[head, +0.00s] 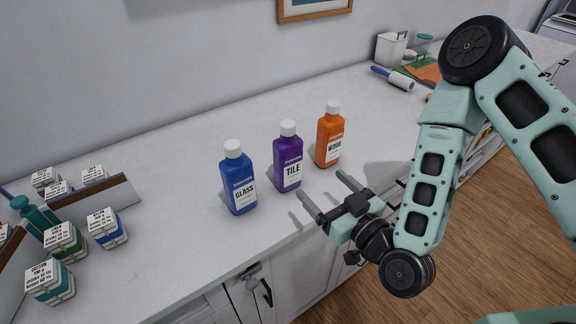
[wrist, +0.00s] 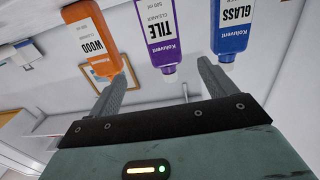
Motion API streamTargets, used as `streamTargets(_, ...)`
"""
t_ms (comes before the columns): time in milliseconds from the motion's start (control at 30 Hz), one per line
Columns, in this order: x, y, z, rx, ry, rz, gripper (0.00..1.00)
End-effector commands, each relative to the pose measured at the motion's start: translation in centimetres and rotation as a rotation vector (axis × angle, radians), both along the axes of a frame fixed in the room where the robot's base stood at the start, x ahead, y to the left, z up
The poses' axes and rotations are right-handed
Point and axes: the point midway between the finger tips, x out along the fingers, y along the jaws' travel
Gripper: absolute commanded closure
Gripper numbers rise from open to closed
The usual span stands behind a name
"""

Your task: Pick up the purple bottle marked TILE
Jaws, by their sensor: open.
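The purple bottle marked TILE (head: 288,160) stands upright on the white counter, with a white cap. It is the middle of three bottles in a row. In the wrist view, which shows the scene upside down, the TILE bottle (wrist: 157,35) appears ahead, between the lines of the two fingers. My gripper (head: 325,188) is open and empty. It is at the counter's front edge, on the near right side of the TILE bottle, with its fingers pointing toward the row and apart from it. In the wrist view my gripper (wrist: 158,78) has both fingers spread with nothing between them.
A blue GLASS bottle (head: 238,180) stands left of the TILE bottle and an orange WOOD bottle (head: 329,138) right of it, with narrow gaps. Small labelled boxes (head: 107,228) lie at the left. A lint roller (head: 394,78) lies far back. The counter behind the bottles is clear.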

Motion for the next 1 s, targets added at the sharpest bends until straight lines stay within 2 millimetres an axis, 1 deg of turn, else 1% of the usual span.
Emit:
streamTargets(67,0.3,0.4,0.2,0.005,-0.013,0.000,0.16)
streamTargets(267,1.2,1.0,-0.5,-0.011,-0.007,0.012,0.16)
streamTargets(500,2.4,1.7,0.1,0.006,-0.013,0.000,0.16)
streamTargets(633,3.4,2.0,-0.3,0.010,-0.010,-0.006,0.16)
streamTargets(867,4.5,2.8,-0.2,0.009,-0.011,-0.006,0.16)
streamTargets(933,5.7,3.5,0.7,0.009,-0.007,-0.006,0.16)
streamTargets(1000,6.8,4.2,0.7,0.009,-0.006,-0.006,0.16)
